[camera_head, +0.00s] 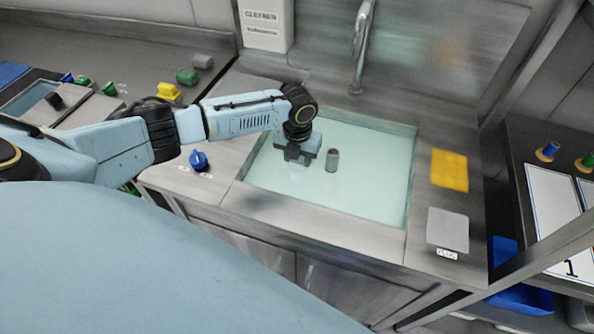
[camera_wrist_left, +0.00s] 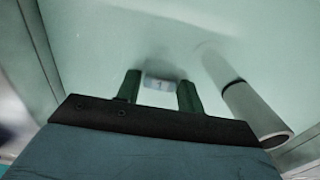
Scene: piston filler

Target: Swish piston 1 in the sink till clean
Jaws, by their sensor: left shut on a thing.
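The sink (camera_head: 413,150) is filled with pale green water. My left gripper (camera_head: 297,160) points down into its left part. In the left wrist view, its two dark green fingers are on either side of a small pale piece marked 1, piston 1 (camera_wrist_left: 158,84), and the gripper is shut on it. Only this small end of the piston shows, and in the head view my gripper hides it. I cannot tell how clean it is. My right gripper is not in view.
A grey upright tube (camera_head: 332,160) stands in the sink close to the right of my left gripper; it also shows in the left wrist view (camera_wrist_left: 255,108). A faucet (camera_head: 362,45) rises behind. A yellow pad (camera_head: 449,170) and a grey plate (camera_head: 448,229) lie right; a blue part (camera_head: 198,160) stands left.

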